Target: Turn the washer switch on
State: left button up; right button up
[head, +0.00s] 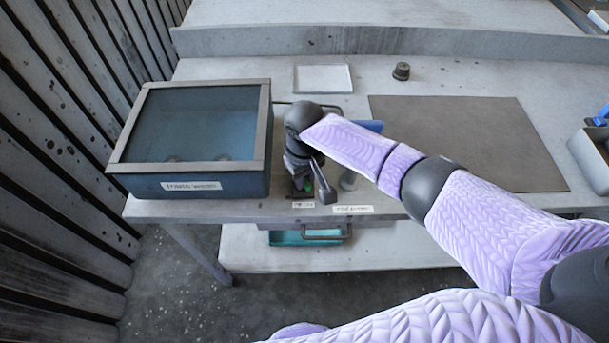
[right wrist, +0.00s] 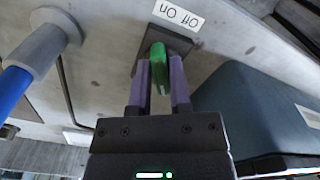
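The washer (head: 190,183) is a blue-grey tank with a grey-framed glass lid and a white label, at the left end of the bench. The green switch lever (right wrist: 158,65) stands on a dark plate beside it, with an upside-down "Off On" label (right wrist: 179,15) in the right wrist view. My right gripper (right wrist: 160,75) has its two purple fingers on either side of the lever, seemingly closed against it. In the head view the gripper (head: 305,186) and arm hide most of the switch. I cannot tell the lever's lean. My left gripper is not in view.
A grey cylinder with a blue rod (right wrist: 45,50) stands near the switch. A white tray (head: 323,79), a small dark knob (head: 401,71) and a dark mat (head: 470,140) lie on the bench. A grey bin (head: 590,155) is at the right. A teal tray (head: 290,238) sits below.

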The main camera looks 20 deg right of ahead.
grip_shut()
jog(key=shift+a+r+m+p, duration=0.1)
jog(key=shift+r+m+p, duration=0.05)
jog(key=shift+m+p, duration=1.75)
jog(key=shift+m, duration=0.2)
jog(key=m+p, duration=0.1)
jog(key=m, duration=0.1)
jog(key=shift+a+m, duration=0.15)
jog(key=shift+m, duration=0.25)
jog(key=m+p, duration=0.1)
jog(key=m, duration=0.2)
jog(key=shift+m, duration=0.9)
jog(key=shift+w, duration=0.1)
